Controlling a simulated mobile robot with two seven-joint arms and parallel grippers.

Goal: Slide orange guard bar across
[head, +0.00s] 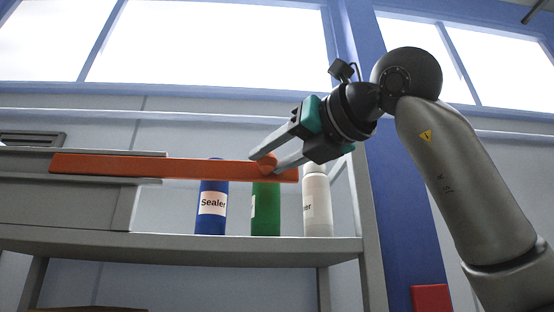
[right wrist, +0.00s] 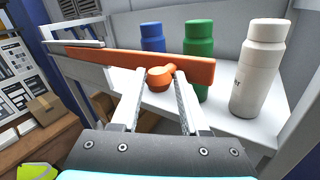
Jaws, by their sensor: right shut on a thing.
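The orange guard bar (head: 140,167) runs level across the front of the shelf, from the grey housing at left to just short of the white bottle. It also shows in the right wrist view (right wrist: 120,58). My right gripper (head: 264,163) is shut on the round orange knob (right wrist: 160,78) near the bar's right end. In the right wrist view its two fingers (right wrist: 158,88) lie on either side of the knob. My left gripper is in neither view.
Behind the bar stand a blue bottle (head: 212,222), a green bottle (head: 266,222) and a white bottle (head: 317,190) on the grey shelf (head: 200,243). A cardboard box (right wrist: 45,106) sits on a brown surface at left in the right wrist view. A blue post (head: 395,210) rises at right.

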